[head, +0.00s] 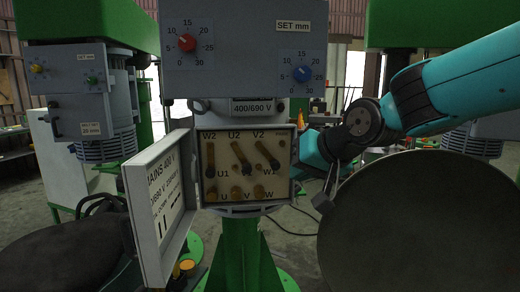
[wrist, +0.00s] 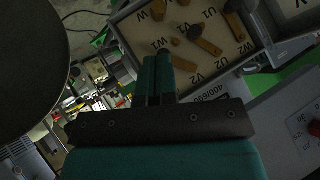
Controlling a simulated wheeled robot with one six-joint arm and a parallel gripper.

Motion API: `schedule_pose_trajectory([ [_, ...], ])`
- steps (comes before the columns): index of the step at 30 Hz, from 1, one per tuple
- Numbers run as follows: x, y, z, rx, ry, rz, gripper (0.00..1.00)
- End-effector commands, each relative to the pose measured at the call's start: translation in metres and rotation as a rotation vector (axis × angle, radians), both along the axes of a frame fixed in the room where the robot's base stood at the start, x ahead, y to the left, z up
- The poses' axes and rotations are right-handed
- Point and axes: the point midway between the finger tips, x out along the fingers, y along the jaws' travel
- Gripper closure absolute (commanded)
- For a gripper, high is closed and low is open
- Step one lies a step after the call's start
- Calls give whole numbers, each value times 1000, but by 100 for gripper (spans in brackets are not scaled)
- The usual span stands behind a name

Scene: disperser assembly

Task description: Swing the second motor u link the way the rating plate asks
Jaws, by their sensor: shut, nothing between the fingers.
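The open terminal box (head: 293,190) faces me in the head view, with letters W2, U2, V2 along its top and U, V, W along its bottom. The left link (head: 210,157) stands upright between W2 and the U1 post. The middle link (head: 241,157) and the right link (head: 266,154) slant down to the right from U2 and V2. The rating plate (head: 166,192) on the open door reads "MAINS 400 V"; its smaller print is hard to read. My gripper (wrist: 158,62) is shut and empty, beside the box's right edge in the head view. Links also show in the wrist view (wrist: 205,42).
The open door (head: 146,215) sticks out at the box's left. A large dark round disc (head: 425,225) fills the lower right. A housing with red (head: 187,42) and blue (head: 302,73) dials hangs above. Another motor (head: 95,105) stands at the left.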

Motion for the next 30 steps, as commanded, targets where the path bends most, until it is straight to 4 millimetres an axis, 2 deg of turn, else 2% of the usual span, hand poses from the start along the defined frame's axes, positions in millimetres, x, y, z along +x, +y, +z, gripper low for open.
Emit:
schedule_pose_trajectory([
  [1, 12, -2, 27, 95, 12, -51, 100],
  [3, 21, -2, 49, 206, 33, -97, 100],
  [6, 28, -2, 66, 297, 58, -132, 100],
  [8, 30, -1, 69, 321, 66, -140, 100],
  [14, 44, 12, 59, 328, 74, -141, 100],
  [25, 95, 56, 21, 326, 72, -141, 100],
  [30, 92, 73, 2, 325, 72, -141, 100],
])
